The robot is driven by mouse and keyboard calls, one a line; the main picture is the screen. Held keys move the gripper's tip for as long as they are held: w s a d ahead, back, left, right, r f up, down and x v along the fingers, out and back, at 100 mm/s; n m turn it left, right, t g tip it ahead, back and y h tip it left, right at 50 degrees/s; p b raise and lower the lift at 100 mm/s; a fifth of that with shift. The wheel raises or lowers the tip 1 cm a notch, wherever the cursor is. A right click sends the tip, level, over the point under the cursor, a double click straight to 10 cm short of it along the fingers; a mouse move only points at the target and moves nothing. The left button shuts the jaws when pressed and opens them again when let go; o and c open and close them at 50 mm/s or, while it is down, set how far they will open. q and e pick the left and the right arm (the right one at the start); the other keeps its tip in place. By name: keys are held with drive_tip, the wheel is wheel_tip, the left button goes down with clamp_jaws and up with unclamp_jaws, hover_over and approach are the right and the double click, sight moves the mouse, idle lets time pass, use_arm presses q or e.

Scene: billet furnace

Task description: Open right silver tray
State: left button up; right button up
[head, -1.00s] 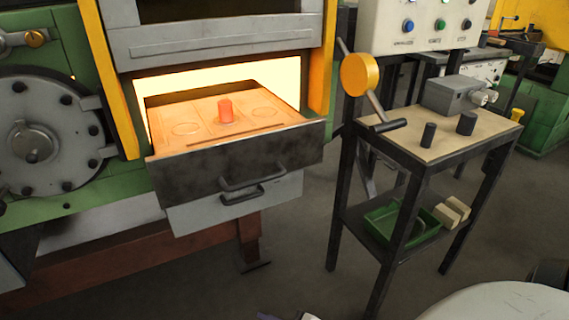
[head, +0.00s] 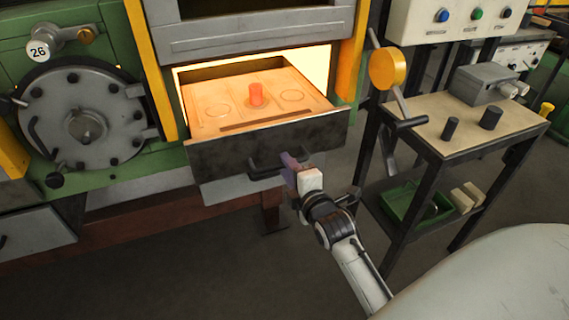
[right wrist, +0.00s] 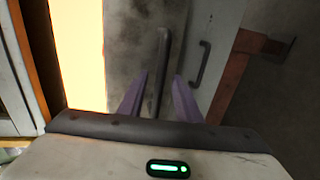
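The silver tray front (head: 238,187) sits below an open dark-fronted drawer (head: 220,152) in the furnace. In the head view my right gripper (head: 290,165) is in front of the dark drawer's handle (head: 265,165) and hides part of the silver front. In the right wrist view my purple fingers (right wrist: 160,95) are apart, with the dark drawer's handle bar (right wrist: 162,60) between them. Whether they touch it I cannot tell. The silver tray's handle (right wrist: 200,65) is to their right, outside the fingers. My left gripper is not in view.
Another silver tray (head: 35,235) is at lower left. The floor in front is clear.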

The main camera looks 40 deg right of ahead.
drive_tip(key=shift+x, duration=1.2)
